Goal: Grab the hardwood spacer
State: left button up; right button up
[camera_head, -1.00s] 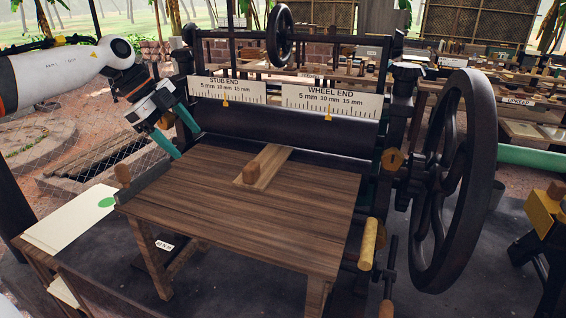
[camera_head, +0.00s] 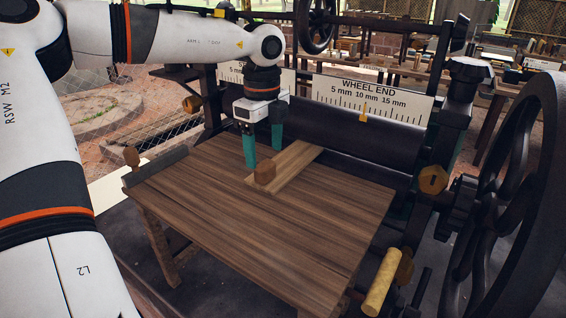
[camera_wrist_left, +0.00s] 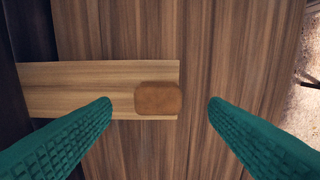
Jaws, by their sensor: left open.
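The hardwood spacer (camera_head: 292,165) is a flat, lighter wooden strip with a brown knob (camera_head: 264,172) on its near end. It lies on the dark wooden table (camera_head: 270,225), its far end toward the black roller. In the left wrist view the strip (camera_wrist_left: 75,88) runs in from the left, and the knob (camera_wrist_left: 158,98) sits between the fingertips. My left gripper (camera_head: 263,163) is open, with teal fingers pointing down over the table beside the spacer. In the wrist view its fingertips (camera_wrist_left: 160,102) stand apart on both sides of the knob, not touching it. My right gripper is out of view.
The black roller (camera_head: 350,135) stands behind the table, under the "WHEEL END" scale (camera_head: 372,99). A large black handwheel (camera_head: 510,200) is at the right. A yellow handle (camera_head: 381,283) sticks out at the table's near right. The table's front area is clear.

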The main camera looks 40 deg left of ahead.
aim_at(264, 163)
pick_arm(q)
notch_tip(264, 163, down, 4)
jog(key=shift+a+f+p, duration=0.15)
jog(key=shift+p, duration=1.05)
jog(key=shift+f, duration=0.35)
jog(key=shift+w+f, duration=0.1)
jog(key=shift+c, duration=0.3)
jog(key=c, duration=1.1)
jog(key=shift+o, duration=0.2)
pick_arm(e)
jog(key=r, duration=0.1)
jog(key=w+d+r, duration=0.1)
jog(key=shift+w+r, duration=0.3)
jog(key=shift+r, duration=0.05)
pick_arm(q)
jog(key=shift+a+r, duration=0.1)
jog(key=shift+r, duration=0.15)
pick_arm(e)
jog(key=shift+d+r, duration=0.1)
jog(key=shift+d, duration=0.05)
